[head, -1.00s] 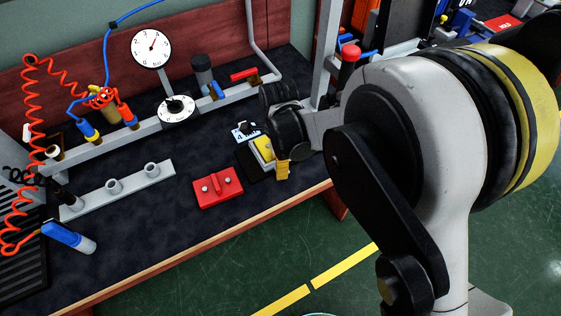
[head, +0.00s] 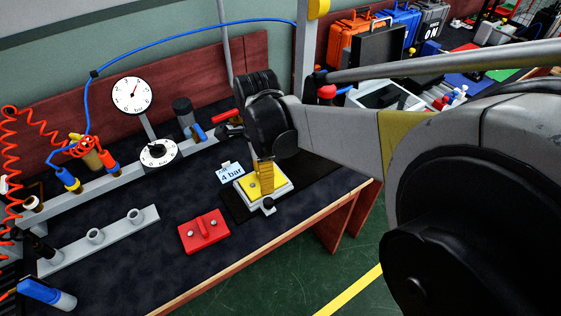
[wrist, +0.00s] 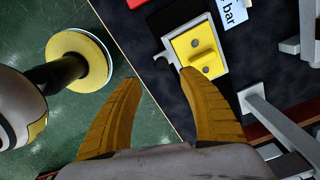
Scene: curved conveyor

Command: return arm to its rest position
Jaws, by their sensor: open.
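My gripper (head: 266,178) hangs over the workbench (head: 135,262) with its yellow fingers pointing down. In the wrist view its two fingers (wrist: 160,76) are spread, with nothing between them. In the head view the fingers overlap a yellow plate with a raised handle (head: 252,190), which sits in a pale grey holder on a black mat. In the wrist view that yellow plate (wrist: 186,47) lies beyond the fingertips, nearest the right finger. Whether a fingertip touches it cannot be told. My arm reaches in from the right of the head view.
A red plate with a handle (head: 204,231) lies left of the mat. A "4 bar" card (head: 231,173) stands behind it. A gauge (head: 132,95), a dial (head: 158,152) and a grey rail with sockets (head: 70,254) are further left. Green floor (head: 262,290) is open in front.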

